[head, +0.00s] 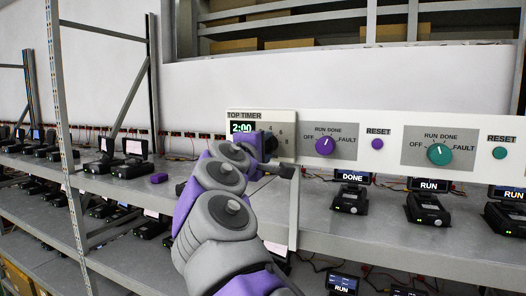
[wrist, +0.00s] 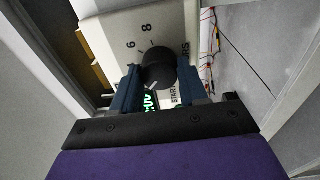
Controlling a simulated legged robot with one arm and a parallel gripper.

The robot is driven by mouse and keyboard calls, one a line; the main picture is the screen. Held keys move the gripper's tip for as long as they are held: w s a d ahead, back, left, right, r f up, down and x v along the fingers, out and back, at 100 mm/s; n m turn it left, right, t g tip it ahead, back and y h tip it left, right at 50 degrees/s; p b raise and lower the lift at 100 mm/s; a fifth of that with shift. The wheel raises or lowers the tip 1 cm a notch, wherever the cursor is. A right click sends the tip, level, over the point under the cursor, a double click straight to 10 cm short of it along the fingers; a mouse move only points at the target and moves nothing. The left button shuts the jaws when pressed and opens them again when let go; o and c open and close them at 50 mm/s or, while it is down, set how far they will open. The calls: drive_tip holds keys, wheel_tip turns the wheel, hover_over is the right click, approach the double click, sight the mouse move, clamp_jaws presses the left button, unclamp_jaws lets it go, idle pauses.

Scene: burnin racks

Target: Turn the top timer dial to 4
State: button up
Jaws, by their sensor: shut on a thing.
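The top timer panel (head: 260,118) is a pale plate at the left end of the long control strip, with a green display (head: 242,127) reading 2:00. My gripper (head: 268,145) is at this panel and covers most of the dial in the head view. In the wrist view the dial (wrist: 158,70) is a dark round knob with a light pointer mark. My gripper's two blue fingers (wrist: 160,88) are shut on the dial from both sides. The numbers 6 and 8 show beside the dial. The fingers and the knob hide other numbers and part of the display.
A purple selector knob (head: 325,146) and a purple reset button (head: 377,144) sit right of the timer, with a teal knob (head: 439,154) further right. Several black devices stand on the metal shelf (head: 330,222) below. A shelf post (head: 66,130) rises at left.

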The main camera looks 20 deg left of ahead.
drive_tip(key=m, duration=0.4)
drive_tip(key=shift+w+f+m+b, duration=0.15)
drive_tip(key=shift+f+m+b, duration=0.15)
drive_tip(key=shift+m+b, duration=0.1)
drive_tip(key=shift+a+m+h, duration=0.1)
drive_tip(key=shift+m+h, duration=0.4)
drive_tip(key=shift+m, duration=1.9)
drive_tip(key=o, duration=0.8)
drive_tip(key=shift+c, duration=0.2)
drive_tip(key=o, duration=0.3)
drive_tip(key=shift+w+a, duration=0.1)
drive_tip(key=shift+w, duration=0.2)
drive_tip(key=s+a+f+b, duration=0.1)
drive_tip(key=s+b, duration=0.6)
drive_tip(key=s, duration=1)
drive_tip(key=shift+s+a, duration=0.25)
drive_tip(key=shift+s, duration=0.05)
